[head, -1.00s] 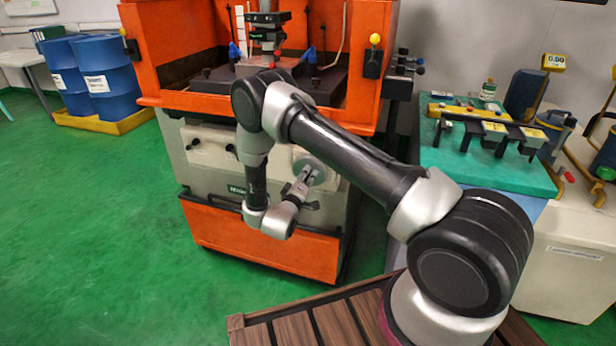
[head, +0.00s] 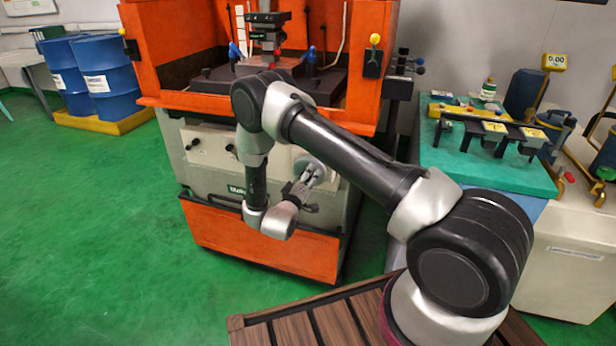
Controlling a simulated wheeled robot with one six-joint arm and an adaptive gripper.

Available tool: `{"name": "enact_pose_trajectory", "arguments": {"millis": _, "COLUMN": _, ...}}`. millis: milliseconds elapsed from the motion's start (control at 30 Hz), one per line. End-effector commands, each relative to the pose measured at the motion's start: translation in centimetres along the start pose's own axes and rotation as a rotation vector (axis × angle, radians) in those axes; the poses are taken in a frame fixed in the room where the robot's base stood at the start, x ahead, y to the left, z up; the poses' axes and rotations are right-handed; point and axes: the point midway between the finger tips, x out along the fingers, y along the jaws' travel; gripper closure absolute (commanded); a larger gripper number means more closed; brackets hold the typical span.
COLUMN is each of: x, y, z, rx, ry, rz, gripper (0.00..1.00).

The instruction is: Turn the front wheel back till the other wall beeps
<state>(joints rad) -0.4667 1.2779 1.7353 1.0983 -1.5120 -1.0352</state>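The spark erosion machine (head: 210,215) is orange and cream and stands in the middle of the head view. Its front wheel (head: 318,166), a pale round disc, is on the right part of the cream front panel. My gripper (head: 311,176) is in front of the wheel, with its fingers pointing up and right at it. The fingers overlap the wheel in the picture, so I cannot tell if they touch or hold its handle, or whether they are open or shut. The tank walls behind are partly hidden by my arm.
Blue drums (head: 105,75) stand on a yellow pallet at the back left. Green floor (head: 90,220) is clear at the left. A slatted wooden platform (head: 300,325) lies in front.

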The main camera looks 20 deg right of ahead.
Motion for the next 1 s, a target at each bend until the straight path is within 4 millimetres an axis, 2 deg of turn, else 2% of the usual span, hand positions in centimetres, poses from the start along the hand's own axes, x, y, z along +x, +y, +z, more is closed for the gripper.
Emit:
{"name": "enact_pose_trajectory", "arguments": {"millis": 267, "x": -0.6, "y": 0.0, "z": 0.0, "rx": -0.001, "ry": 0.001, "rz": -0.001, "gripper": 0.38}}
{"name": "enact_pose_trajectory", "arguments": {"millis": 1000, "x": -7.0, "y": 0.0, "z": 0.0, "rx": -0.001, "ry": 0.001, "rz": -0.001, "gripper": 0.38}}
